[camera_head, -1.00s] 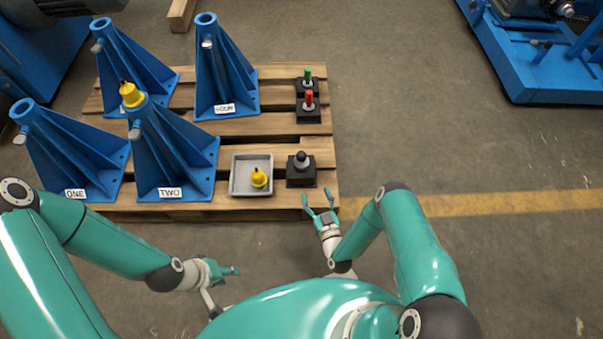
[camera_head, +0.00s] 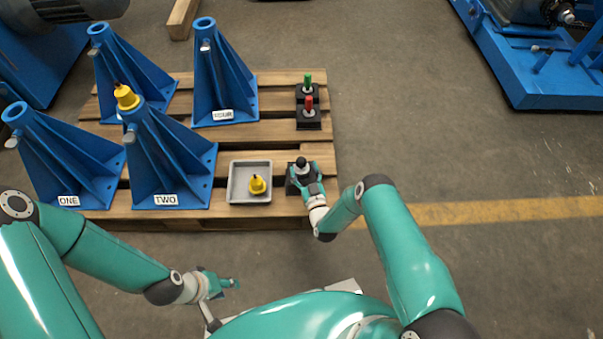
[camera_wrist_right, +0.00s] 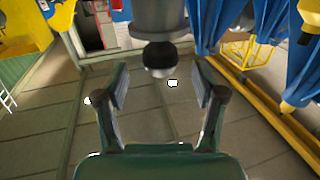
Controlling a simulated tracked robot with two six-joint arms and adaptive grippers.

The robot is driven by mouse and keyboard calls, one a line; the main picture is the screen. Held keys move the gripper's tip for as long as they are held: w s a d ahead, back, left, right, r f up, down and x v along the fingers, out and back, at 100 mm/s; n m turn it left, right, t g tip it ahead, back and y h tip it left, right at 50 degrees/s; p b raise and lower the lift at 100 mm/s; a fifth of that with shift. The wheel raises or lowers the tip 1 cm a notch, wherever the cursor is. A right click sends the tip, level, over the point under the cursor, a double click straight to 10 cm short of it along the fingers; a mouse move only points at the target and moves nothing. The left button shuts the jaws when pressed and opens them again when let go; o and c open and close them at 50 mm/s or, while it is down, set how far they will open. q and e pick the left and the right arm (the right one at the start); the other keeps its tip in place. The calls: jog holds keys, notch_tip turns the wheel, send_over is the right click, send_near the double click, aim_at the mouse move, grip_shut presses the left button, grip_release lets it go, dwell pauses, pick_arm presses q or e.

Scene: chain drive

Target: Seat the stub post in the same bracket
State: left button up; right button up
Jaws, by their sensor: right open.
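A black-knobbed grey post (camera_head: 301,162) stands in a black block (camera_head: 290,186) at the pallet's right front. My right gripper (camera_head: 305,178) is at this post with its fingers open. In the right wrist view the grey post (camera_wrist_right: 165,20) with its black knob (camera_wrist_right: 160,57) shows just beyond and between the open fingers (camera_wrist_right: 160,85). The tops of bracket ONE (camera_head: 65,165) and bracket FOUR (camera_head: 220,80) look empty. My left gripper (camera_head: 222,283) is away from the pallet; its jaws are unclear.
A grey tray (camera_head: 236,181) holds another yellow piece (camera_head: 257,184), left of the black block. Green-topped (camera_head: 308,80) and red-topped (camera_head: 309,103) pieces stand in black blocks behind. Another blue bracket (camera_head: 125,70) is at the back left.

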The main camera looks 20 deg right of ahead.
aim_at(303, 167)
jog(key=w+b, duration=0.1)
jog(key=w, duration=0.2)
jog(key=shift+w+f, duration=0.1)
jog(key=shift+w, duration=0.2)
grip_shut()
jog(key=shift+r, duration=0.2)
